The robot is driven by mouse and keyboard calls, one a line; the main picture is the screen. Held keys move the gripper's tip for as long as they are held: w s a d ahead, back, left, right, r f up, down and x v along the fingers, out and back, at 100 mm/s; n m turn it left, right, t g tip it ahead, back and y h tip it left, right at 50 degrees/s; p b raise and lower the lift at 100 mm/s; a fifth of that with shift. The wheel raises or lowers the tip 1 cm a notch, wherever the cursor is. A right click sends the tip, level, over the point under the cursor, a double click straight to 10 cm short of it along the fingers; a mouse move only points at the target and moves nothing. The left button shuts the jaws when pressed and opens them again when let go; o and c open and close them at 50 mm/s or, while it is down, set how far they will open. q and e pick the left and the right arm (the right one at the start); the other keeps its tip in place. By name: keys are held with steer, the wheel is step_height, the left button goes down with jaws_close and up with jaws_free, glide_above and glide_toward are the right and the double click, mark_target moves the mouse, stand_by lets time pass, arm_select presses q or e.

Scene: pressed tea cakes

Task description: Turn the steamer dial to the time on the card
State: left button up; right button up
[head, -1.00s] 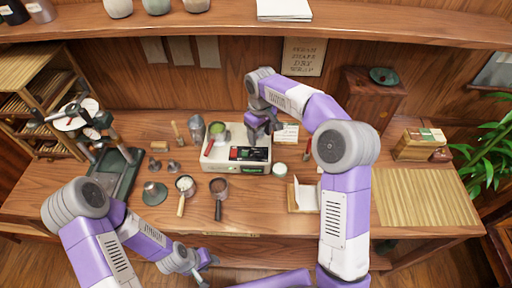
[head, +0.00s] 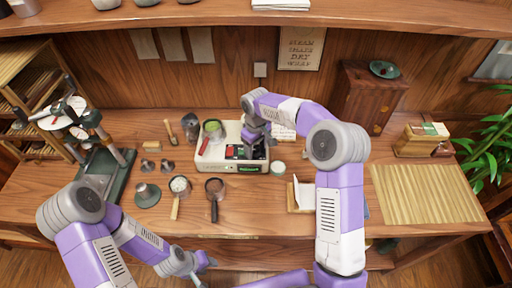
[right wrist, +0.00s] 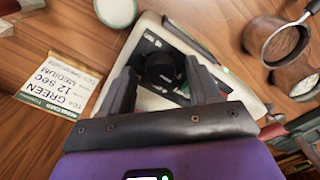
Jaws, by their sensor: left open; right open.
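The steamer (head: 212,162) is a pale box with a dark top panel and a green-lit display (head: 249,168) on its front. Its round black dial (right wrist: 165,70) shows in the right wrist view, on the dark panel. My right gripper (head: 250,150) is over the panel; in the right wrist view its open fingers (right wrist: 160,85) stand on either side of the dial. I cannot tell whether they touch it. The card (right wrist: 57,88) reads "GREEN 12 sec MEDIUM"; in the head view my right arm partly hides it. My left gripper (head: 203,264) is open and empty at the front edge.
A green-filled cup (head: 213,128) and a red-handled tool (head: 204,146) are on the steamer's left side. A small white-topped jar (head: 278,167) stands to its right. Strainers and tools lie in front and left. A bamboo mat (head: 425,193) lies at the right.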

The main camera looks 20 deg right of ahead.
steer(key=shift+c, duration=0.3)
steer(key=c, duration=1)
